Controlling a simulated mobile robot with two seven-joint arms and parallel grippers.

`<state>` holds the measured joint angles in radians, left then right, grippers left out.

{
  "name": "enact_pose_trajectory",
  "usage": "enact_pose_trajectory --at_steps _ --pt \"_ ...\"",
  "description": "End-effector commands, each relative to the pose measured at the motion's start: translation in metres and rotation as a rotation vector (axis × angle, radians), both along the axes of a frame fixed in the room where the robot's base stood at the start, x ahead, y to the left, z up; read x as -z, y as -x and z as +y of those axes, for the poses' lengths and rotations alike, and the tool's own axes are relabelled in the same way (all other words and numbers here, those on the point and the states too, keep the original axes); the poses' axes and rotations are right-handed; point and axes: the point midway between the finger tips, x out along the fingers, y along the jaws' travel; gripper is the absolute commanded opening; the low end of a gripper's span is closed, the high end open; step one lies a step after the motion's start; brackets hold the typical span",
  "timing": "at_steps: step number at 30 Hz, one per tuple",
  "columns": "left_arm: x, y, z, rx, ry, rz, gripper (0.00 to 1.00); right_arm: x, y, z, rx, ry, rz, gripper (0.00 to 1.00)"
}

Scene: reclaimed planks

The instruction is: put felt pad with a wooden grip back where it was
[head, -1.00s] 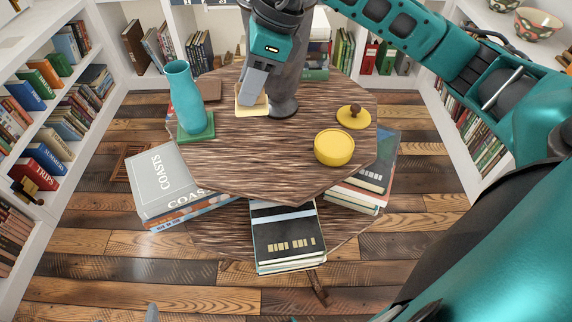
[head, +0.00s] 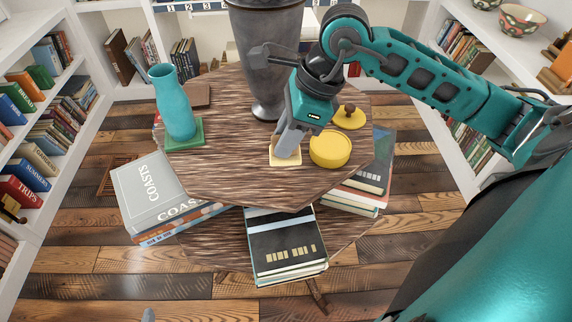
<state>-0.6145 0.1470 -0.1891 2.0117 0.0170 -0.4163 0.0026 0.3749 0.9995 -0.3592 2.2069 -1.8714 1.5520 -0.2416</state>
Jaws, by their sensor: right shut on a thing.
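The felt pad (head: 285,161) is a pale yellow square at the fingertips of my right gripper (head: 287,150). The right gripper points down and is shut on it. The wooden grip is mostly hidden between the fingers. The pad is at or just above the dark wooden table top (head: 225,165), left of a round yellow tin (head: 330,149). I cannot tell whether it touches the wood. A small grey tip at the bottom edge may be my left gripper (head: 149,314); its fingers are not clear.
A tall grey urn (head: 265,60) stands behind the gripper. A teal vase (head: 173,105) stands on a green square (head: 198,139) at the left. A yellow lid with a brown knob (head: 349,119) lies behind the tin. Books (head: 285,250) fill the lower shelf. The table's front middle is clear.

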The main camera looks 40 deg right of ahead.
Motion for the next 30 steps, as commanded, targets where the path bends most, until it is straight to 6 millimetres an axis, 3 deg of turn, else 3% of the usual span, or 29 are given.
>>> enact_pose_trajectory --at_steps 3,10,17,29,30 --pt "0.001 -0.002 -0.002 0.003 0.003 -0.004 1.00 0.021 0.001 0.000 0.000 -0.002 0.003 0.00" --pt "0.001 -0.003 -0.004 0.007 0.005 -0.006 1.00 0.037 0.000 0.000 0.001 -0.001 0.001 0.00" --pt "0.003 -0.004 -0.006 0.010 0.008 -0.006 1.00 0.070 0.000 0.000 0.000 -0.002 0.001 0.00" --pt "0.005 -0.006 -0.007 0.012 0.012 -0.012 1.00 0.077 0.000 0.000 -0.001 0.000 -0.002 0.00" --pt "0.004 -0.006 -0.007 0.013 0.012 -0.010 1.00 0.076 0.000 0.000 -0.001 0.000 -0.002 0.29"
